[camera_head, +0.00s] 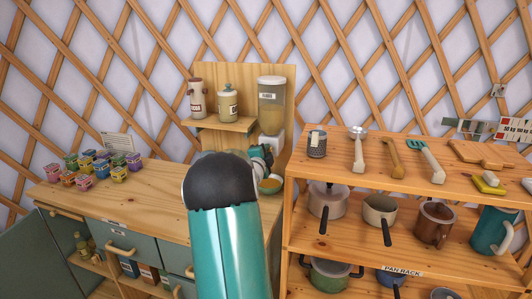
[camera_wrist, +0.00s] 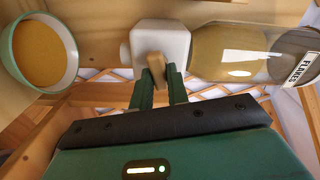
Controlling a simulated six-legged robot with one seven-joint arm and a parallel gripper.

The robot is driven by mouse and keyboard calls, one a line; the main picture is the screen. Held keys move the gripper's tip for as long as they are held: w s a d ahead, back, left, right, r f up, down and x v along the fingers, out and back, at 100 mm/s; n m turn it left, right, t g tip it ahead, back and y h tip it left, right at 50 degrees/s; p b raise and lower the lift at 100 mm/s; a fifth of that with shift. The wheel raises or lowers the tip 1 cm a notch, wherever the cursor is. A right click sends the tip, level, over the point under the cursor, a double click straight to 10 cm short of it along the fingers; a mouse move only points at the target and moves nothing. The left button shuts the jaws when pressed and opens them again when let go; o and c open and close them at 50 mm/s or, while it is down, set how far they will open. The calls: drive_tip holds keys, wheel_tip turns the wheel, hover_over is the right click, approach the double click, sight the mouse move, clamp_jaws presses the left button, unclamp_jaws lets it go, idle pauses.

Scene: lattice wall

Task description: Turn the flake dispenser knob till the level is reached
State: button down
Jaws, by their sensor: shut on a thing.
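The flake dispenser (camera_head: 272,100) is a clear canister of tan flakes on a white base, standing against the wooden back panel. The wrist view shows it sideways, with its canister (camera_wrist: 232,52) at the right and its white base (camera_wrist: 170,38) in the middle. My gripper (camera_wrist: 159,82) is shut on the wooden knob (camera_wrist: 155,64) on the base's front. In the head view my gripper (camera_head: 262,157) is partly hidden by my arm. A green bowl (camera_head: 270,189) sits below the base. In the wrist view the bowl (camera_wrist: 72,68) holds tan contents; I cannot make out a level mark.
Two jars (camera_head: 228,104) stand on a small shelf (camera_head: 215,124) left of the dispenser. Several small colored tubs (camera_head: 85,184) sit on the counter (camera_head: 150,195). At the right, a wooden rack (camera_head: 330,250) holds utensils and pots close to the bowl.

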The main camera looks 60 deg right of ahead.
drive_tip(key=shift+f+m, duration=0.1)
drive_tip(key=shift+m, duration=1.2)
drive_tip(key=shift+w, duration=0.1)
drive_tip(key=c, duration=1.4)
unclamp_jaws()
drive_tip(key=shift+o, duration=0.2)
drive_tip(key=shift+a, duration=0.1)
drive_tip(key=s+a, duration=0.2)
drive_tip(key=a, duration=1.1)
drive_tip(key=shift+s+a, duration=0.15)
drive_tip(key=shift+a, duration=0.1)
